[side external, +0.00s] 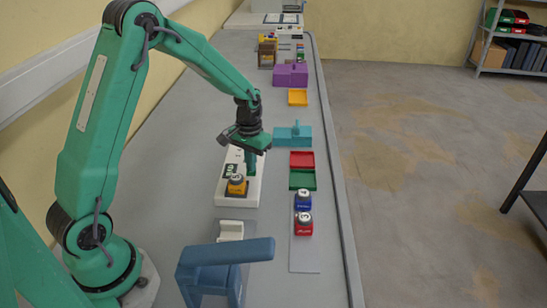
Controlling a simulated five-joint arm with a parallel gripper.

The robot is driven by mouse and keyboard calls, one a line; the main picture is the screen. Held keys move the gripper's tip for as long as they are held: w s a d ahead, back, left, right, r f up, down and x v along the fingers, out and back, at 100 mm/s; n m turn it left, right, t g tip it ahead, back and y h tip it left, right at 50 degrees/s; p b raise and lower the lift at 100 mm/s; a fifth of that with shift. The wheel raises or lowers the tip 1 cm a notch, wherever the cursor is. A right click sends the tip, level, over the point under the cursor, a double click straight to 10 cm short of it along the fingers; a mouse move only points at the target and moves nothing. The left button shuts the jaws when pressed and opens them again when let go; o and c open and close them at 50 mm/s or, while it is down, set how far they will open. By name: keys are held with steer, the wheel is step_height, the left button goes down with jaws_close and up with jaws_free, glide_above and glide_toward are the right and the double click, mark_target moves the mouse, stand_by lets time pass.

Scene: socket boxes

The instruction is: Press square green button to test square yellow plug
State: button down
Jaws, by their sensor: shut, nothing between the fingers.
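A white socket box (224,198) stands on the grey bench below my gripper. A yellow plug (236,186) sits on the near part of the box, on a dark-edged base. A dark panel with green marks (230,170) is on the box to the left of my fingers. My gripper (252,169) points down with its green fingers together and empty, over the right part of the box behind the plug. I cannot make out the square green button; my fingers may hide it. Whether the fingertips touch the box is unclear.
Red and blue cans (304,222) stand on a grey strip to the right. A green tray (302,180), red tray (302,160) and teal object (293,136) are behind them. A blue device (225,262) is in front. Purple boxes (290,75) stand farther back.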

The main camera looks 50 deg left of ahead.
steer(key=shift+r, duration=2.4)
steer(key=shift+s+d+r, duration=0.15)
steer(key=shift+r, duration=0.25)
steer(key=s+d+r+m+t, duration=0.1)
steer(key=s+d+r+t, duration=0.3)
steer(key=s+r, duration=0.65)
steer(key=s+d+r+m, duration=0.1)
steer(key=s+d+r, duration=0.1)
steer(key=s, duration=0.3)
steer(key=s+d+r+m+t, duration=0.1)
steer(key=s+d+r, duration=0.1)
steer(key=s, duration=0.3)
steer(key=shift+s+d+r+t, duration=0.25)
steer(key=shift+s+d+t, duration=0.1)
steer(key=shift+d, duration=0.1)
stand_by(1.3)
